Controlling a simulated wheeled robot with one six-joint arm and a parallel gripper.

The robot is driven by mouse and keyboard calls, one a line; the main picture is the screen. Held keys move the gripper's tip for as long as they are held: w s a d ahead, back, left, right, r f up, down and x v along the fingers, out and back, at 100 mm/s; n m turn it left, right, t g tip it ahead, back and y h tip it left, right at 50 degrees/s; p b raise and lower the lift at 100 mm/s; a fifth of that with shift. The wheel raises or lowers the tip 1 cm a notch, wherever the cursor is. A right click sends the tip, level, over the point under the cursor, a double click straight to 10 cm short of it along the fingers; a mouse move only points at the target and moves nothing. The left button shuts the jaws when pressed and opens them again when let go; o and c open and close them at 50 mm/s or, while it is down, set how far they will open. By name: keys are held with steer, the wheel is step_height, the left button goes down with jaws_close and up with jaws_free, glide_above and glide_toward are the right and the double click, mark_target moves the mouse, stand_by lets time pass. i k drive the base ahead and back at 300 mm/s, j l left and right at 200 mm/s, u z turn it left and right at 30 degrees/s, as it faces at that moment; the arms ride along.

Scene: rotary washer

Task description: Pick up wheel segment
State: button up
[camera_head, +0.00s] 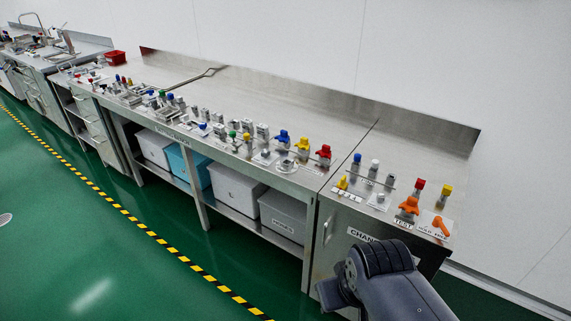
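I cannot pick out a wheel segment with certainty; the parts on the bench are small at this distance. A round silver part (287,166) lies near the front edge of the steel bench (240,95), below the blue and yellow knobs. My dark grey arm (400,295) fills the bottom right, in front of the right-hand cabinet. A forked dark piece (336,291) shows at its left end. I cannot tell its finger opening or whether anything is held. It is apart from the bench-top parts in the picture.
Blue (283,137), yellow (302,145) and red (323,153) knobs stand along the bench front. Orange-handled valves (408,206) stand at the right. The green floor (110,245) is clear around a yellow-black stripe (150,234).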

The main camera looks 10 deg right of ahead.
mark_target(410, 205)
steer(key=i+j+z, duration=0.1)
steer(key=i+z, duration=0.4)
steer(key=i+j+z, duration=0.2)
steer(key=z, duration=0.3)
steer(key=i+j+z, duration=0.5)
steer(key=k+l, duration=0.1)
